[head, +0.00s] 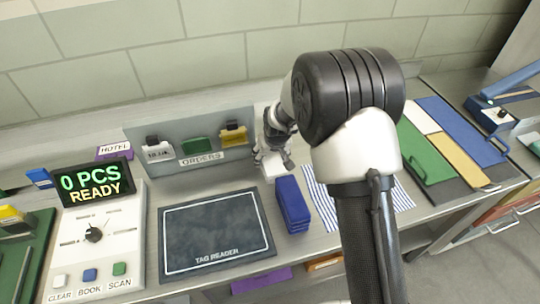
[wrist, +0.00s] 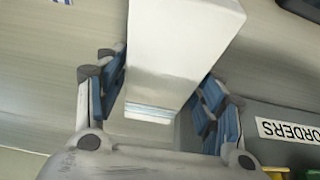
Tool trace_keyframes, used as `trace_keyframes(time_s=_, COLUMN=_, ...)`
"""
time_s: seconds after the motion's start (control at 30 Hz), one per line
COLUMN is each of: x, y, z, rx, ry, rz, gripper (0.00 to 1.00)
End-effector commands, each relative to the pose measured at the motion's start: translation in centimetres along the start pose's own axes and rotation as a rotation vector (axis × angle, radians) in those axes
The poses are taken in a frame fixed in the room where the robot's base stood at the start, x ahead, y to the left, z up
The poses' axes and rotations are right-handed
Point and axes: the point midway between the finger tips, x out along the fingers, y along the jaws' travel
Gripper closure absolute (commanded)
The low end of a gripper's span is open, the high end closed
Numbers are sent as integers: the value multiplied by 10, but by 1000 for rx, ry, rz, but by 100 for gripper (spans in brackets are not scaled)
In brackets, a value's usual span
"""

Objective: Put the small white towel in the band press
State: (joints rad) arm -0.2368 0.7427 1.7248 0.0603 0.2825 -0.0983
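The small white towel looks like a white folded block (wrist: 185,45) in the wrist view, and in the head view it shows as a small white patch (head: 273,170) on the bench under my gripper. My gripper (head: 270,150) points down behind the blue stack. In the wrist view its two fingers (wrist: 163,90) stand on either side of the white block, close to its sides. I cannot tell whether the pads press on it. A device with a blue arm (head: 512,82), at the far right, looks like the band press. My arm hides part of the bench.
A blue folded stack (head: 292,207) stands just in front of my gripper, beside the dark tag reader mat (head: 215,233). Behind is the grey orders rack (head: 222,124). A counter panel (head: 95,240) reads "0 PCS READY". A striped cloth (head: 322,200) and coloured boards (head: 428,150) lie to the right.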

Motion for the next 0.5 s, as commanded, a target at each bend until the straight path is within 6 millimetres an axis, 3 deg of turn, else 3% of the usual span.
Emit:
trace_keyframes(time_s=0.13, x=0, y=0, z=0, rx=0, ry=0, rz=0, gripper=26)
trace_keyframes(time_s=0.5, x=-4, y=0, z=-2, rx=0, ry=0, rz=0, gripper=26)
